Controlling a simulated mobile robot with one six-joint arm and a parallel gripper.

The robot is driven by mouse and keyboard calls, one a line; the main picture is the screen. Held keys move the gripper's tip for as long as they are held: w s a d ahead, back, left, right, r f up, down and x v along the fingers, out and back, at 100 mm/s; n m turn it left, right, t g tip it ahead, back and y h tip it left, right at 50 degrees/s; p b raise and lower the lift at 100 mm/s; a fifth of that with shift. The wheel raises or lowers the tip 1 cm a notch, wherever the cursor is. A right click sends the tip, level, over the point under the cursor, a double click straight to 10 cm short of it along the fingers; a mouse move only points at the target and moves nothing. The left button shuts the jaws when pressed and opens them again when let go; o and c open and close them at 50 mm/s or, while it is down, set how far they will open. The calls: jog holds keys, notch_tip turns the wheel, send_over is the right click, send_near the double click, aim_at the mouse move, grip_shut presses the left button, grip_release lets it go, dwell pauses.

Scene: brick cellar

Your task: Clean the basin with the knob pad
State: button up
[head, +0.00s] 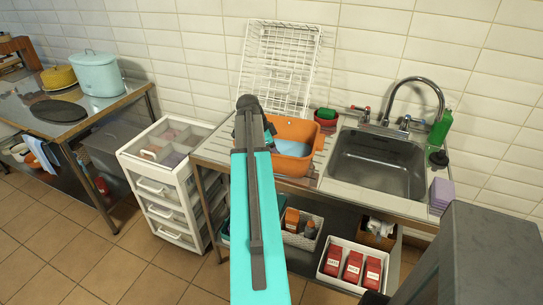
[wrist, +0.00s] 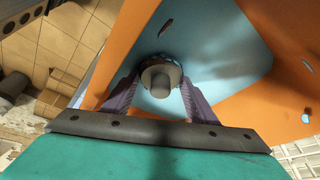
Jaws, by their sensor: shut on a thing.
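The orange basin (head: 297,128) stands on the ribbed drainboard left of the sink, with a light-blue area on its inside. In the wrist view its orange wall (wrist: 122,45) and the light-blue surface (wrist: 215,50) fill much of the picture. The knob pad (wrist: 158,76) shows as a grey round knob on a darker disc against the blue. My gripper (wrist: 160,92) is shut on the knob, one finger on each side. In the head view my arm hides the gripper and pad. I cannot tell whether the pad touches the basin.
A steel sink (head: 378,163) with a curved tap (head: 420,84) is to the right. A white wire rack (head: 282,65) leans on the wall behind the basin. A green bottle (head: 440,128) and purple sponges (head: 441,192) stand right of the sink. A white drawer unit (head: 165,190) is left.

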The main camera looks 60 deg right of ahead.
jog(key=shift+s+f, duration=0.1)
jog(key=shift+s, duration=0.2)
jog(key=shift+s+d, duration=0.25)
jog(key=shift+s, duration=0.45)
jog(key=shift+s+d, duration=0.2)
jog(key=shift+s, duration=0.5)
jog(key=shift+d, duration=0.1)
jog(key=shift+s+d, duration=0.4)
jog(key=shift+d, duration=0.3)
jog(key=shift+s+d, duration=0.45)
jog(key=shift+d, duration=0.2)
jog(key=shift+s+d, duration=0.4)
jog(key=shift+d, duration=0.3)
jog(key=shift+r+p, duration=1.45)
jog(key=shift+r, duration=1.6)
jog(key=shift+r, duration=0.1)
notch_tip(320, 180, up, 3)
jog(key=shift+f+p, duration=0.1)
jog(key=shift+p, duration=0.7)
